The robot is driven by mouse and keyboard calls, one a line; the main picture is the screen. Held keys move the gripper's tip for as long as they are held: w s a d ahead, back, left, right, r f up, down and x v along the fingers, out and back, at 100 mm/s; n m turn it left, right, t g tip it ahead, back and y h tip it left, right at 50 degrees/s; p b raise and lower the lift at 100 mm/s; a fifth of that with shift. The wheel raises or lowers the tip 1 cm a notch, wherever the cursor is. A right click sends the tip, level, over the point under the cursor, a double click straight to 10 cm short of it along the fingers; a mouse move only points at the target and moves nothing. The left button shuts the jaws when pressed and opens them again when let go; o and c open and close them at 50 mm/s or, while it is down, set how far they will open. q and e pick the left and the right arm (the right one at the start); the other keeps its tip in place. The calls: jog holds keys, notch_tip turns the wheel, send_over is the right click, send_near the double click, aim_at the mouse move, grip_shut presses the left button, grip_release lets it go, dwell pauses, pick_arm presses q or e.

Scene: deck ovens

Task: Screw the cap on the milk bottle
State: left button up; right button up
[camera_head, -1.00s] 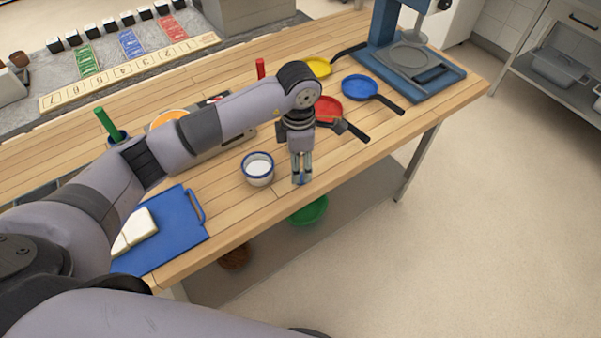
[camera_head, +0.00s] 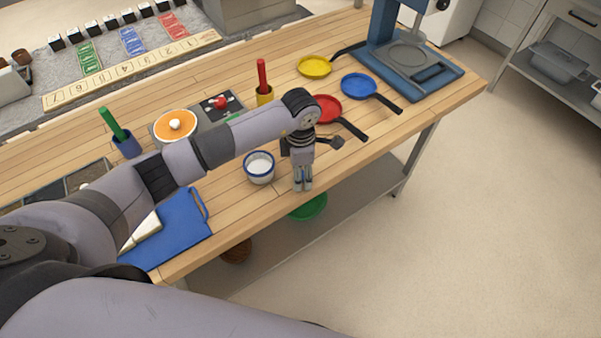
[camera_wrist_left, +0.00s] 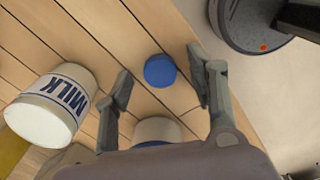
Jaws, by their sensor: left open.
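A round blue cap (camera_wrist_left: 160,71) lies on the wood between the spread fingers of the left gripper (camera_wrist_left: 160,88), with gaps on both sides. The gripper is open and points down near the table's front edge. The cap is hard to make out in the head view. My right gripper does not show.
A blue board (camera_head: 175,232) with white blocks lies left of the bottle. Red (camera_head: 325,108), blue (camera_head: 358,85) and yellow (camera_head: 314,66) pans lie behind the gripper. A white object (camera_wrist_left: 157,130) is partly hidden by the gripper in the wrist view.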

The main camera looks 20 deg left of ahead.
pick_arm(q)
jog(key=shift+c, duration=0.6)
jog(key=c, duration=0.7)
jog(key=shift+o, duration=0.2)
jog(key=shift+r, duration=0.1)
notch_tip(320, 180, up, 20)
jog(key=b, duration=0.4)
jog(key=shift+b, duration=0.3)
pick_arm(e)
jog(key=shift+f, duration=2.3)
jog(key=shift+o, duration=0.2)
